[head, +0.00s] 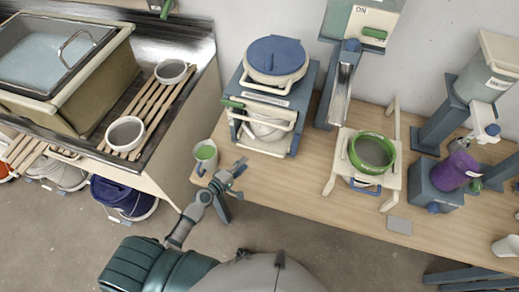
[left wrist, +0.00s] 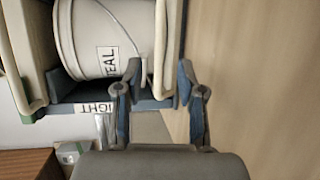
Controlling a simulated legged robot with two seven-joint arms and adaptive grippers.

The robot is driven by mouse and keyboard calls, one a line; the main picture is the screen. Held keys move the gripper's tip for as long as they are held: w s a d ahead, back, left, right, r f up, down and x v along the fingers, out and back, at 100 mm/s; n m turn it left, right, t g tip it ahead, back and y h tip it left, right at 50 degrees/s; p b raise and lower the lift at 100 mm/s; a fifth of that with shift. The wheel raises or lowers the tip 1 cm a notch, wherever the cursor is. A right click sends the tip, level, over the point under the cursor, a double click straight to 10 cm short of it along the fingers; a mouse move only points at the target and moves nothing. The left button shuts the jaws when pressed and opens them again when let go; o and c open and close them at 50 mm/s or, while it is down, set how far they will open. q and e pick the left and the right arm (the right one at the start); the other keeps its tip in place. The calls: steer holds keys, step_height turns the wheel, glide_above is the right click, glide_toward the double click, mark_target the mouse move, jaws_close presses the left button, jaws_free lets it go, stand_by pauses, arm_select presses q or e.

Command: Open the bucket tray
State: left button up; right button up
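A blue-grey stand (head: 303,98) with cream tray handles (head: 262,103) is on the wooden table, left of centre in the head view. A lidded bucket (head: 275,62) sits on top, and another pale bucket shows inside the stand. The left wrist view shows a white bucket (left wrist: 92,40) marked TEAL on a blue tray (left wrist: 75,88) with a label. My left gripper (head: 239,168) is in front of the stand's lower left corner. Its fingers (left wrist: 158,75) are apart, with the end of a cream handle bar (left wrist: 160,45) in line between them; I cannot tell whether they touch it. My right gripper is not in view.
A white mug (head: 205,155) with green inside stands close beside my left gripper at the table's edge. A green-rimmed bowl (head: 371,152) on a cream stand and a purple container (head: 455,170) are to the right. A sink (head: 55,50) is at left.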

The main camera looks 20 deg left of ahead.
mark_target(260, 151)
arm_select(q)
steer(key=x, duration=1.1)
steer(key=shift+f, duration=0.15)
steer(key=shift+c, duration=0.2)
steer(key=shift+s, duration=0.1)
jaws_close()
